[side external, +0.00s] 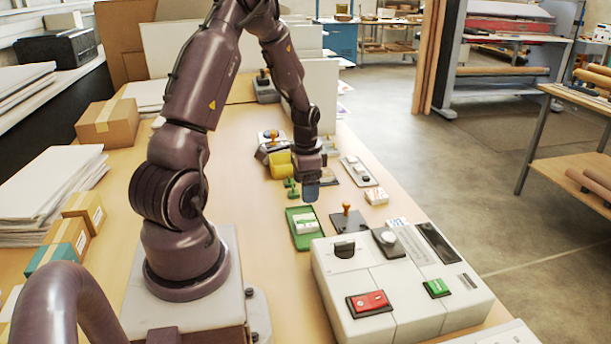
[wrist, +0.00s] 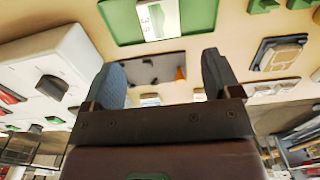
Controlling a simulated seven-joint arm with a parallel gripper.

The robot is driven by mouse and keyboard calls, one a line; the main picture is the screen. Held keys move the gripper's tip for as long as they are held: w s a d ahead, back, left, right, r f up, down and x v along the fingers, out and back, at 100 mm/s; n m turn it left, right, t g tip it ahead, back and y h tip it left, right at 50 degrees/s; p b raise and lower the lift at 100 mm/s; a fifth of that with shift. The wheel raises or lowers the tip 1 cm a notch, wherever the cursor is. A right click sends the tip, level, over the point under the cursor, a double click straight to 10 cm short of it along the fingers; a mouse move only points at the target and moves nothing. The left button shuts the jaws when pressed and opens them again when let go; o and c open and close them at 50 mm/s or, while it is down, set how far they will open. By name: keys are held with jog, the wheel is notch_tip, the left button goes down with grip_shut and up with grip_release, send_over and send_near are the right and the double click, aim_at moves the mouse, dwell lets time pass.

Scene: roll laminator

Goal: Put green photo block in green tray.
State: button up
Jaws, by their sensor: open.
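The green tray (side external: 308,243) lies flat on the table, left of the white control box. A white block with a green face (side external: 305,224) rests inside the tray. The wrist view shows the same tray (wrist: 203,18) at its top edge, with the block (wrist: 158,18) lying in it, partly cut off by the frame. My gripper (side external: 311,189) is above the table, just behind the tray and apart from the block. In the wrist view its two blue-grey fingers (wrist: 162,77) are spread with nothing held between them.
The white control box (side external: 395,285) stands at the front right. A dark plate with an orange-knobbed piece (side external: 347,218) lies beside the tray. A small white block (side external: 376,197), small green pieces (side external: 292,188) and a yellow roll (side external: 279,165) are nearby. Cardboard boxes (side external: 107,122) stand left.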

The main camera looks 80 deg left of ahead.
jog(key=w+d+r+t+y, duration=0.1)
jog(key=w+d+r+t, duration=0.15)
jog(key=d+r, duration=1.35)
jog(key=s+d+r+t+h, duration=0.1)
jog(key=s+d+r+t, duration=0.2)
jog(key=s+d+r, duration=0.4)
jog(key=d+r, duration=0.1)
jog(key=d, duration=0.3)
jog(key=shift+s, duration=0.2)
jog(key=shift+r, duration=0.15)
